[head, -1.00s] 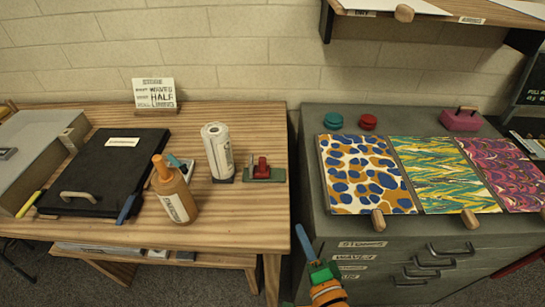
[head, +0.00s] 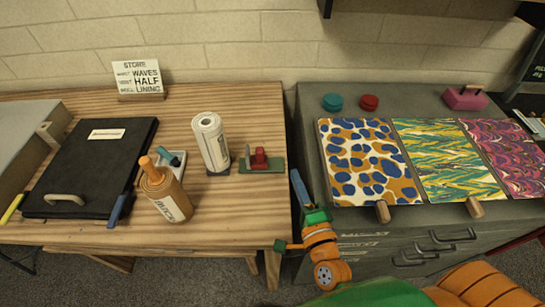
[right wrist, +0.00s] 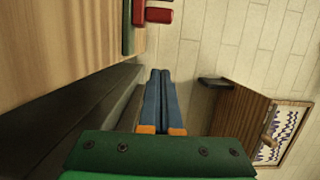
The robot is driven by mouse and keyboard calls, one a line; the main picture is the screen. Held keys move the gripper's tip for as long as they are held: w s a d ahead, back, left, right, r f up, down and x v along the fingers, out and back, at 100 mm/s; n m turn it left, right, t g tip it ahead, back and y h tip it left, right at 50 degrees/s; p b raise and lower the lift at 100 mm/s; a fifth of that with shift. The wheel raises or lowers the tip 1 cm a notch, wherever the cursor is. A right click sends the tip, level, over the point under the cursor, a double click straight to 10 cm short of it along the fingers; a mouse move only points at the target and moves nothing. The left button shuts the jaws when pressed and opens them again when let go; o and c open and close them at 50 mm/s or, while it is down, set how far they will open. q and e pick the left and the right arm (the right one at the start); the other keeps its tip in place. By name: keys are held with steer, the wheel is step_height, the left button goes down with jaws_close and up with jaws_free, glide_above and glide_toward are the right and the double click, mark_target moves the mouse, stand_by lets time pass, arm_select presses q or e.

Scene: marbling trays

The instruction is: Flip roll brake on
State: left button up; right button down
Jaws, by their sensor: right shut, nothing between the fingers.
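A red block-like fitting on a green plate (head: 262,163) lies near the right edge of the wooden table, beside an upright white roll (head: 211,143). A small teal lever on a pale base (head: 172,160) sits left of the roll, partly behind a brown bottle. I cannot tell for certain which fitting is the roll brake. My right gripper (head: 295,175) is shut and empty, at the gap between table and grey cabinet, right of the red fitting and apart from it. In the right wrist view its blue fingers (right wrist: 159,75) are together; the red fitting (right wrist: 153,14) shows at the top. My left gripper is out of view.

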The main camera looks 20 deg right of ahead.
mark_target(257, 157)
steer(key=w, duration=0.6)
steer(key=shift+p, duration=0.3)
steer(key=a, duration=0.1)
steer(key=w+a, duration=0.1)
steer(key=shift+w+a+p, duration=0.3)
steer(key=shift+a+p, duration=0.1)
steer(key=shift+a, duration=0.5)
